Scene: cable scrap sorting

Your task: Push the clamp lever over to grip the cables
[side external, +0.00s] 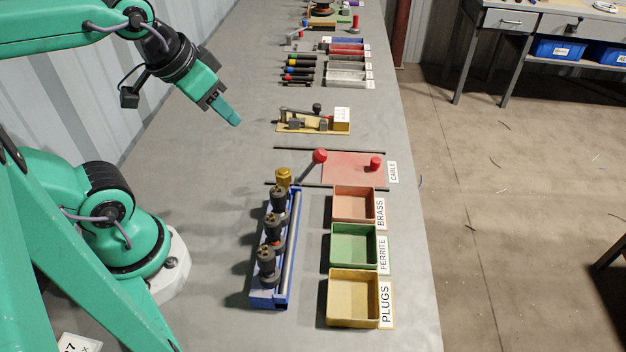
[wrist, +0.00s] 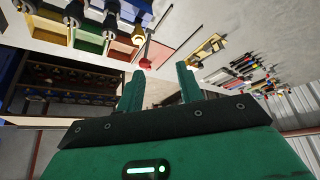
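A lever with a red ball knob (side external: 320,156) stands tilted at the left edge of a pink plate (side external: 345,172) labelled CABLE. A second red knob (side external: 375,163) sits on the right part of that plate. A red knob also shows in the wrist view (wrist: 145,63), just beyond my fingertips; I cannot tell which of the two it is. Thin dark strips lie along the plate's far and near sides; whether they are cables is unclear. My gripper (side external: 237,123) hangs above the bench, left of the lever and apart from it. In the wrist view its fingers (wrist: 160,78) are spread with nothing between them.
A blue rack (side external: 270,292) with upright dark plugs stands nearer, beside brass (side external: 355,219), green (side external: 355,263) and yellow (side external: 353,319) bins. A yellow-based fixture (side external: 300,128) lies beyond the plate, with several coloured rods (side external: 298,69) farther back. Bench between my gripper and the plate is clear.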

